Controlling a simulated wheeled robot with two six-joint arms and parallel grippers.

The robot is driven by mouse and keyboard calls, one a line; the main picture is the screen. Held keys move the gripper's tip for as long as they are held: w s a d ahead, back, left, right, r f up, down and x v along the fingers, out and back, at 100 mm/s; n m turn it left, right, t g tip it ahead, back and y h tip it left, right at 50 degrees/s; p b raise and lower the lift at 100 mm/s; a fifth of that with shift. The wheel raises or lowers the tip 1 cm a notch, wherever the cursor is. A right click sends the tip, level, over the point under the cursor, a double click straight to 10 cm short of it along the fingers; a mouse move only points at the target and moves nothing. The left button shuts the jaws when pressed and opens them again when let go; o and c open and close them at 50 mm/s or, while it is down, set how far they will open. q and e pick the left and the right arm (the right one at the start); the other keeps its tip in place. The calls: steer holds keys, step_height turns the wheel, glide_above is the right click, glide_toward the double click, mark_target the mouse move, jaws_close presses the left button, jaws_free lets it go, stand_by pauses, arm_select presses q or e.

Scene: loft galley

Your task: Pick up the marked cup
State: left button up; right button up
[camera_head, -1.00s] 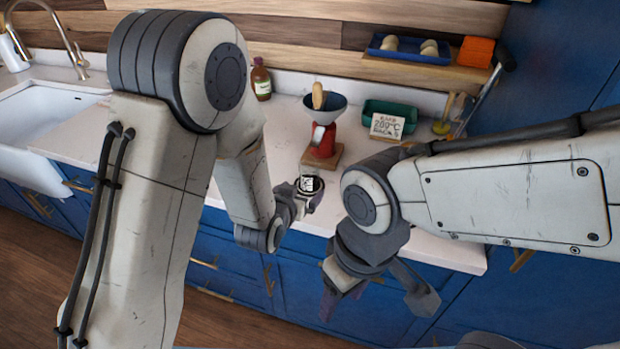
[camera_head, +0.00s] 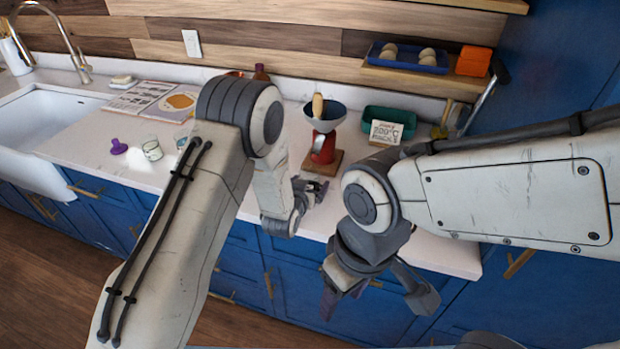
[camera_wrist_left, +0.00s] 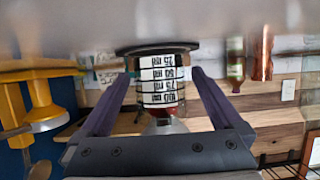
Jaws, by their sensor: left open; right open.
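The marked cup (camera_wrist_left: 162,82) shows in the left wrist view, with black and white bands of millilitre marks that read upside down. My left gripper (camera_wrist_left: 162,98) is open, with one dark finger on each side of the cup and a visible gap to each. In the head view my left gripper (camera_head: 314,190) is low over the counter's front edge, small and partly hidden by its own wrist; I cannot make out the cup clearly there. My right gripper (camera_head: 377,296) is open and empty in front of the blue cabinets.
A red grinder (camera_head: 323,148) on a wooden base stands just behind my left gripper. A green tray (camera_head: 390,116) and a lettered card (camera_head: 387,132) are to its right. A white cup (camera_head: 152,150), a purple object (camera_head: 118,147) and an open book (camera_head: 150,101) lie left of my arm.

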mark_target(315, 171)
arm_select(q)
steer(key=shift+w+f, duration=0.15)
steer(key=shift+w, duration=0.05)
steer(key=c, duration=1.4)
steer(key=shift+d+r+b, duration=0.1)
steer(key=shift+r+b, duration=0.2)
steer(key=shift+r, duration=0.4)
steer(key=r, duration=0.2)
steer(key=s+d+r+b, duration=0.1)
steer(key=shift+r, duration=0.2)
steer(key=s+d+r, duration=0.2)
steer(key=s+d+r+b, duration=0.1)
steer(key=s+d+r, duration=0.1)
steer(key=s, duration=0.1)
steer(key=s+d+r+b, duration=0.1)
steer(key=s+d+r, duration=0.1)
steer(key=shift+s+d+r, duration=0.15)
steer(key=shift+s+d, duration=0.2)
steer(key=shift+s, duration=0.05)
